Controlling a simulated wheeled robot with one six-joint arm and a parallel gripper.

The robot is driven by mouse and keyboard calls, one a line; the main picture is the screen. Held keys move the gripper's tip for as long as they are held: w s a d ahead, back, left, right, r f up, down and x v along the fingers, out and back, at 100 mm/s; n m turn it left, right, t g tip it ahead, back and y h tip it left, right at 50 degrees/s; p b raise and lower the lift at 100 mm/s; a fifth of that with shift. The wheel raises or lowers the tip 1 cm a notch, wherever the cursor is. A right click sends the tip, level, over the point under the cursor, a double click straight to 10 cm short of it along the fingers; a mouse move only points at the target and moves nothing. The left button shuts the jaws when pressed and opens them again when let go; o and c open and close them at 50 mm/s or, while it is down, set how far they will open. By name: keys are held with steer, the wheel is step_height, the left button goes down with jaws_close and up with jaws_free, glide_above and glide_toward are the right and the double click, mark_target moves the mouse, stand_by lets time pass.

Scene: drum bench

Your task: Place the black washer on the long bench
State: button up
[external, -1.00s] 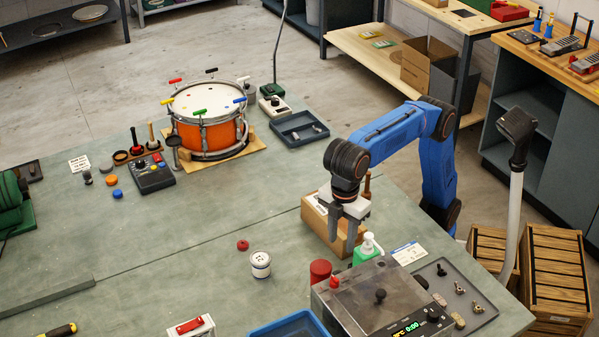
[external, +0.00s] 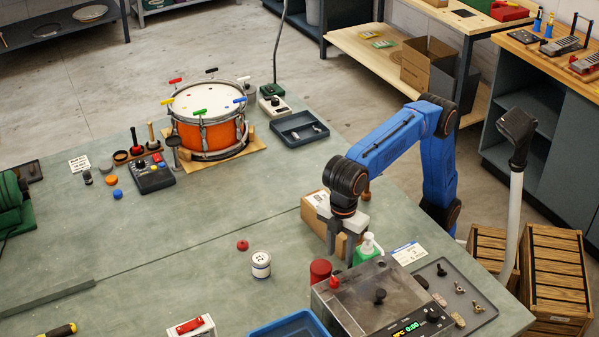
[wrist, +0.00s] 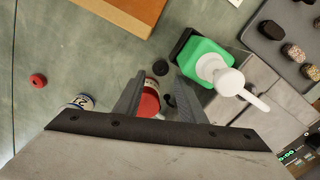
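In the wrist view a small black round piece (wrist: 161,67), which looks like the black washer, lies on the grey-green bench top beside the green pump bottle (wrist: 203,62). A second small black piece (wrist: 169,100) shows nearer the right finger; I cannot tell which is the washer. Neither is visible in the external view. My gripper (external: 341,254) is open and empty above the bench, between the cardboard box and the red cylinder. The broad bench top (external: 200,225) may be the long bench.
The red cylinder (external: 320,271), pump bottle (external: 368,250), cardboard box (external: 318,214) and metal machine (external: 365,295) crowd around my gripper. A red washer (external: 242,245) and a white spool-like can (external: 261,265) stand to the left. The bench's middle is mostly clear.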

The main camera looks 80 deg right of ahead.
steer(key=shift+a+f, duration=0.15)
steer(key=shift+f, duration=3.5)
steer(key=shift+c, duration=0.3)
steer(key=c, duration=0.9)
steer(key=shift+o, duration=0.2)
steer(key=shift+r, duration=0.15)
step_height(320, 180, up, 18)
